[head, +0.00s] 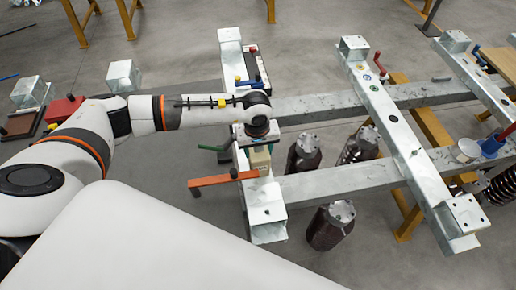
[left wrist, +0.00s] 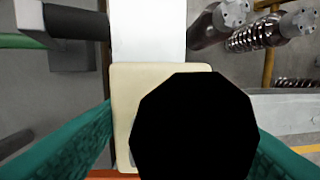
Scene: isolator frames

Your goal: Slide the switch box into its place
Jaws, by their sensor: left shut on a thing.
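The switch box (head: 260,162) is a small beige block on the left steel cross beam of the frame, just above the orange-red clamp bar. My left gripper (head: 256,143) is above it, pointing down, and is shut on it. In the left wrist view the beige switch box (left wrist: 130,82) lies between my two teal fingers. A large black many-sided shape (left wrist: 195,128) covers much of its face there. I cannot tell whether the box rests on the beam or is slightly above it. My right gripper is not in view.
The left beam (head: 266,212) carries an orange-red clamp bar (head: 222,179) and a green handle (head: 212,147) beside the box. A black-and-red device (head: 256,66) sits farther up. Dark cylinders (head: 330,226) with metal tops stand among the rails. Floor left of the clamp is clear.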

